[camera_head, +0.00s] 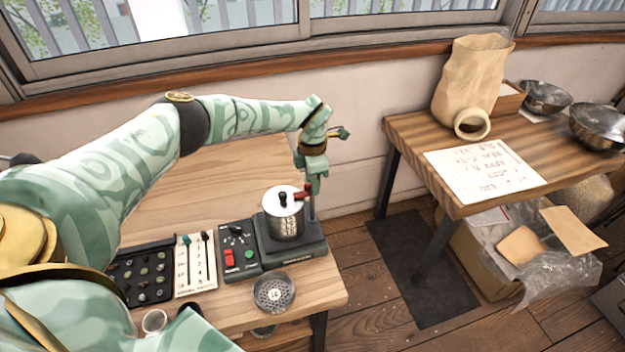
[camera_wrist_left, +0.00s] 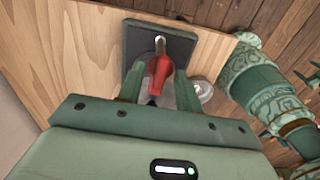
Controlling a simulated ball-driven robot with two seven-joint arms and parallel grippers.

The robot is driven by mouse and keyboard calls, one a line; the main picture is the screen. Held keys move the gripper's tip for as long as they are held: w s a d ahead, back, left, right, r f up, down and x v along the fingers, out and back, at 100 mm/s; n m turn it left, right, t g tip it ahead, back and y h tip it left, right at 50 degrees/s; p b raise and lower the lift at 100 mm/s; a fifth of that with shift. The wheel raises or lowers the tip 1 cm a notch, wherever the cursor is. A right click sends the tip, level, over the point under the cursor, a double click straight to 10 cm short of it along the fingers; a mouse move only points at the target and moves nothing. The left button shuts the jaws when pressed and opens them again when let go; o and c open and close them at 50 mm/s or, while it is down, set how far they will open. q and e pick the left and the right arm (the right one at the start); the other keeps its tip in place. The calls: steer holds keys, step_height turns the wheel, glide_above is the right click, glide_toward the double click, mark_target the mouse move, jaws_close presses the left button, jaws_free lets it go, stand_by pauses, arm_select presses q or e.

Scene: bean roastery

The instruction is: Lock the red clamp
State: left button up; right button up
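The red clamp (camera_head: 304,194) is a small red lever at the right of the metal canister (camera_head: 284,222), which has a pale lid with a dark knob. The canister stands on a dark base (camera_head: 300,254) at the table's right end. My left gripper (camera_head: 314,186) points down at the clamp from above. In the left wrist view the red clamp (camera_wrist_left: 159,75) lies between the two green fingers (camera_wrist_left: 159,88), with gaps at both sides, so the gripper looks open. The fingers hide part of the canister. My right gripper does not show clearly in either view.
On the wooden table (camera_head: 215,325) are a control box (camera_head: 238,252) with a red switch, a slider panel (camera_head: 195,265), a dark tray (camera_head: 142,278) and a perforated metal cup (camera_head: 273,293). A second table (camera_head: 545,140) at right holds a paper bag (camera_head: 470,85) and bowls.

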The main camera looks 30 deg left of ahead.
arm_select(q)
step_height(320, 180, up, 16)
steer(key=p, duration=0.2)
stand_by(0.4)
stand_by(0.5)
